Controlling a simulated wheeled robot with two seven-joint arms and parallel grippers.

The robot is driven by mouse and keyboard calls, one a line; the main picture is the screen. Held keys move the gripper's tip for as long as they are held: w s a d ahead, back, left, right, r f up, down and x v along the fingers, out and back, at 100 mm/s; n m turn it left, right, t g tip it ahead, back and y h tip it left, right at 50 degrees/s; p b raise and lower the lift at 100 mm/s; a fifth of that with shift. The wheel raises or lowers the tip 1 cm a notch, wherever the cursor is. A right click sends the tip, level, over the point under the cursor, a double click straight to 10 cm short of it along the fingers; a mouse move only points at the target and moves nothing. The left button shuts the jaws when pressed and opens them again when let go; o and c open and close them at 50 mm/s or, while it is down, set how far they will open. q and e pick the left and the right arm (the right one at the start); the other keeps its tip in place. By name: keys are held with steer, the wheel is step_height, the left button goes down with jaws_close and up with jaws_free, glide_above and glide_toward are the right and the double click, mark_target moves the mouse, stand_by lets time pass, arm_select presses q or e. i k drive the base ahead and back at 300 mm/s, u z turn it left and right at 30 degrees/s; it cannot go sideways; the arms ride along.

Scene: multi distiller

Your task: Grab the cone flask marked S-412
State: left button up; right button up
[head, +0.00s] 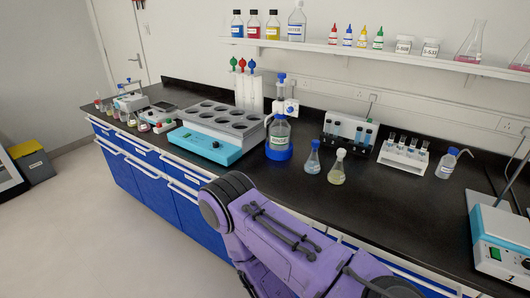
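Two cone flasks stand upright side by side on the black bench near its middle. One flask with a blue stopper (313,158) holds pale bluish liquid. The other flask with a cream stopper (338,168) holds yellowish liquid. A larger cone flask with pink liquid (470,44) stands on the shelf at the right, and another is cut off at the right edge. I cannot read S-412 on any flask. One purple arm of mine reaches in from the lower right, in front of the bench. Neither gripper shows.
A blue-based bottle dispenser (279,140) stands just left of the two flasks. A teal multi-well heater (212,145) is further left. A tube rack (403,153) and a wash bottle (447,164) stand to the right. The bench right of the flasks is clear at the front.

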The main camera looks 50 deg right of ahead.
mark_target(337, 177)
steer(key=u, duration=0.45)
steer(key=i, duration=1.55)
steer(key=z, duration=3)
